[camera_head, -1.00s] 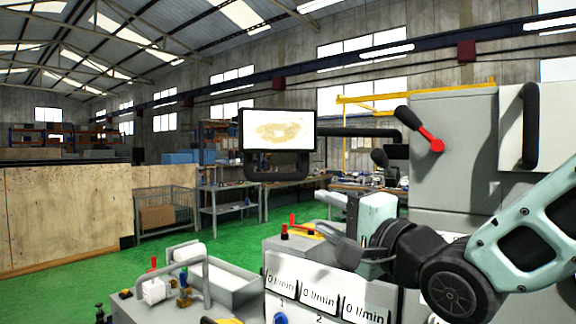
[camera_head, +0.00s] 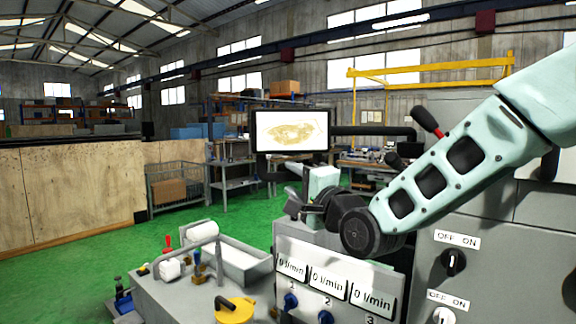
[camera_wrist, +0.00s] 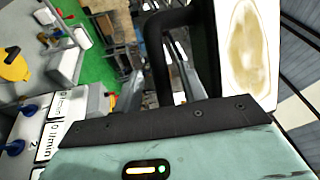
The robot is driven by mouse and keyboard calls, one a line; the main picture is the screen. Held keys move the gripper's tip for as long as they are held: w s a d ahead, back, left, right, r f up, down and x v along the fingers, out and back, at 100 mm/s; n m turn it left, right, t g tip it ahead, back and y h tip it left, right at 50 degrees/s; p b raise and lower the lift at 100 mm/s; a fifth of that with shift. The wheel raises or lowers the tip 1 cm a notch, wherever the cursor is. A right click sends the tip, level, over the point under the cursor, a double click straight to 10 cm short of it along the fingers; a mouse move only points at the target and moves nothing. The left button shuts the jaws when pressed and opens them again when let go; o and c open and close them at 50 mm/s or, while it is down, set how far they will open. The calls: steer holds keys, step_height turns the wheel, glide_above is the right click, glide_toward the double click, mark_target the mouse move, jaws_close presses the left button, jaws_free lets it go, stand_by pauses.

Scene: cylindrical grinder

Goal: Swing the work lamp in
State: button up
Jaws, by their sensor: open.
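The work lamp seems to be the flat black-framed panel with a bright face (camera_head: 291,130), held on a dark horizontal arm (camera_head: 372,131) from the machine. In the wrist view the panel face (camera_wrist: 247,45) stands at the right, and its black handle bar (camera_wrist: 157,62) stands left of it. My gripper (camera_head: 291,187) is open and just below the panel in the head view, near its handle. The gripper partly hides the handle there, and I cannot tell whether they touch.
A grey control box with flow displays (camera_head: 328,284) and blue knobs stands below my arm. The machine cabinet (camera_head: 480,215) with switches is at the right. A red-and-black lever (camera_head: 427,122) sticks out behind my arm. Green floor (camera_head: 110,251) is open at the left.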

steer(key=shift+p+x, duration=0.45)
steer(key=shift+x, duration=0.95)
steer(key=shift+c, duration=0.2)
